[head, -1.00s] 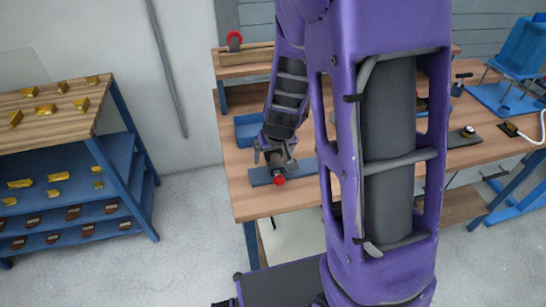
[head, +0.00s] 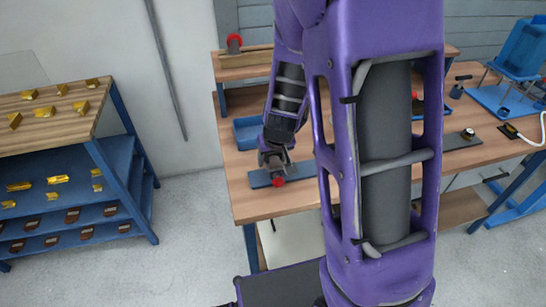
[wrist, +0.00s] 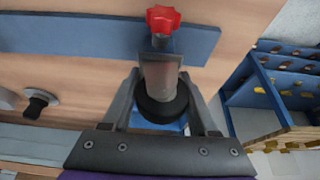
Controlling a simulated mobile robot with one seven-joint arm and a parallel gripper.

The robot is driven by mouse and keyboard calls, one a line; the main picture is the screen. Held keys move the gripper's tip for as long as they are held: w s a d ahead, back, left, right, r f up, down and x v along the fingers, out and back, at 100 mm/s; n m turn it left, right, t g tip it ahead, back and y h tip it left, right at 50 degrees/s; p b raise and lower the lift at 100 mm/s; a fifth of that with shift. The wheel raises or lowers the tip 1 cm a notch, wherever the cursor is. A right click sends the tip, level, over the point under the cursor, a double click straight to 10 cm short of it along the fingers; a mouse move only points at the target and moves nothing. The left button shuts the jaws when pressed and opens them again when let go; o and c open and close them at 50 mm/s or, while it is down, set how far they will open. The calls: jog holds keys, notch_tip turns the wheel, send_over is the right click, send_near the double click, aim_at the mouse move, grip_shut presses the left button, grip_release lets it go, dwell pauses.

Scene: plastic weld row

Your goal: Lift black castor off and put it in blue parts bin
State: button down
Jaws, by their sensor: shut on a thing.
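The black castor (wrist: 160,107) has a dark round wheel and a grey metal fork. In the wrist view it sits between the two fingers of my gripper (wrist: 160,88), which is shut on it. In the head view my gripper (head: 276,164) is low over the blue strip (head: 258,179) on the bench and hides most of the castor. A red knob (wrist: 162,18) stands at the castor's fork end, over the strip; it also shows in the head view (head: 278,182). A blue open bin (head: 245,134) stands on the bench just behind my gripper.
The wooden bench (head: 250,205) has a raised back shelf (head: 228,58) with a red-topped item. A blue-framed rack (head: 110,160) with gold and dark parts stands at the left. My arm hides the bench's middle. A blue seat-like thing (head: 520,45) is at far right.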

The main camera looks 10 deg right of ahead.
jog(key=shift+r, duration=0.1)
notch_tip(320, 180, up, 10)
jog(key=p, duration=0.4)
jog(key=w+f+b, duration=0.1)
jog(key=w+b, duration=0.3)
jog(key=w, duration=1.3)
jog(key=b, duration=0.1)
send_over(257, 129)
jog(key=s, duration=0.2)
notch_tip(257, 129, down, 10)
jog(key=shift+s+r, duration=0.1)
